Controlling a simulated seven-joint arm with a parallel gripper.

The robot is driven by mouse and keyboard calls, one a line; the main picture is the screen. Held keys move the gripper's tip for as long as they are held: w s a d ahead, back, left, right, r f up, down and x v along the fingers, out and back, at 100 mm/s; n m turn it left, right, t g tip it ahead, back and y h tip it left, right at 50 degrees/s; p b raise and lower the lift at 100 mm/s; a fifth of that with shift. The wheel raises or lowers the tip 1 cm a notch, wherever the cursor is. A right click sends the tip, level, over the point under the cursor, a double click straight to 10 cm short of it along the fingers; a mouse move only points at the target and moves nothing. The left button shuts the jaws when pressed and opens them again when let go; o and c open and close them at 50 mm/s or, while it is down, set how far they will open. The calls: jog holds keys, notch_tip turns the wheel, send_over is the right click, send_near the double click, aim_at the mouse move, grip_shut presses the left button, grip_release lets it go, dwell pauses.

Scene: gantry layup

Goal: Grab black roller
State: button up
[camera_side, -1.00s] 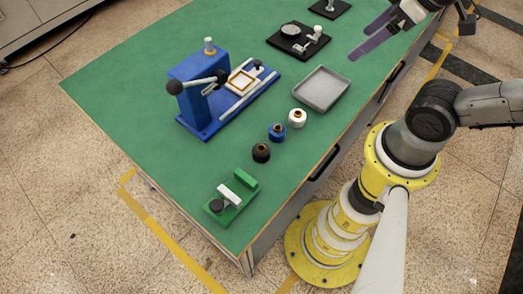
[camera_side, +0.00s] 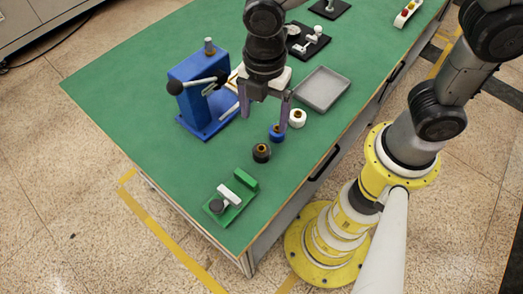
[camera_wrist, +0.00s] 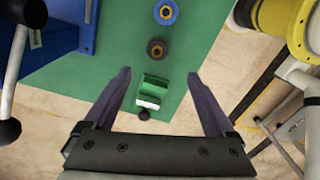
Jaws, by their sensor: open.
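The black roller (camera_side: 261,153), a short dark cylinder with a brass-coloured centre, stands on the green table. In the wrist view the black roller (camera_wrist: 157,49) lies ahead of the fingertips, roughly midway between their lines. My gripper (camera_side: 264,115) points down above the table, its two purple fingers wide apart and empty. In the wrist view, my open gripper (camera_wrist: 159,73) frames the green fixture below. In the side view the right finger overlaps the blue roller (camera_side: 277,133); I cannot tell how high the fingers are.
A white roller (camera_side: 298,118) and a grey tray (camera_side: 322,89) stand behind the blue roller. The blue press (camera_side: 196,93) is to the left. A green fixture with a white block (camera_side: 232,197) sits near the front corner. Bare table lies left of the black roller.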

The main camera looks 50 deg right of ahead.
aim_at(262, 148)
notch_tip(262, 148, down, 8)
jog(key=shift+f, duration=0.1)
jog(key=shift+w+f, duration=0.15)
jog(key=shift+f, duration=1.1)
jog(key=shift+w+f, duration=0.15)
jog(key=shift+f, duration=1.1)
grip_shut()
jog(key=shift+r, duration=0.15)
